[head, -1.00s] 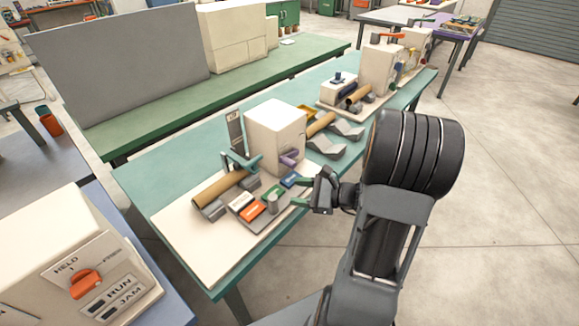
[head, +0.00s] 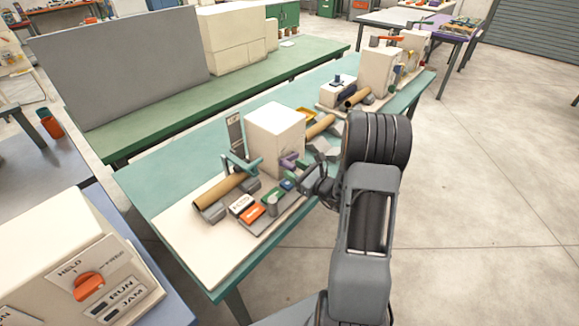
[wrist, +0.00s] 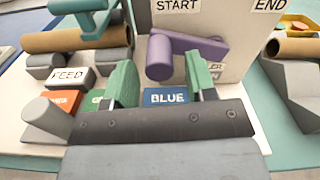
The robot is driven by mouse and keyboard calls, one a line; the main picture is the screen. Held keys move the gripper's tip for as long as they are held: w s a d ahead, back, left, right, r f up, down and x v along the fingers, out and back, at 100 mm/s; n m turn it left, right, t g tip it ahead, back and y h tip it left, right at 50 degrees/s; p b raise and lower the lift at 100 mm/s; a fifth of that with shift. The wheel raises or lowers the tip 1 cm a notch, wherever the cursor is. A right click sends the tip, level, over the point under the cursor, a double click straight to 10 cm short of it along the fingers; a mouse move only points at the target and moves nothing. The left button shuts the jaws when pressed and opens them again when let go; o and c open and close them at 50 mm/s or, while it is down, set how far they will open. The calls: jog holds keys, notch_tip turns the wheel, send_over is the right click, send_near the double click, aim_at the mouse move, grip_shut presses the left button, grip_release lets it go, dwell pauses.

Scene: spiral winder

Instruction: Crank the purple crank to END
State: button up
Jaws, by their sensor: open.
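The purple crank (wrist: 186,54) is on the front face of the cream winder box (head: 275,137). In the wrist view its round knob is at the lower left, and its arm runs to the right below the START label (wrist: 177,6). The END label (wrist: 270,5) is on the same face at the upper right. The crank also shows in the head view (head: 289,160), small and partly hidden. My gripper (wrist: 161,84) is open, with its green fingertips apart in front of and below the crank. The knob shows between the fingers, and nothing is held.
A blue-labelled block (wrist: 166,97) and an orange one (wrist: 59,101) sit below the crank by a grey post (wrist: 45,114). A teal handle (wrist: 88,15) and a cardboard tube (wrist: 65,39) are on the left. Another tube (wrist: 297,47) is on the right.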

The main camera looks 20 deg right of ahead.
jog(key=shift+x, duration=1.15)
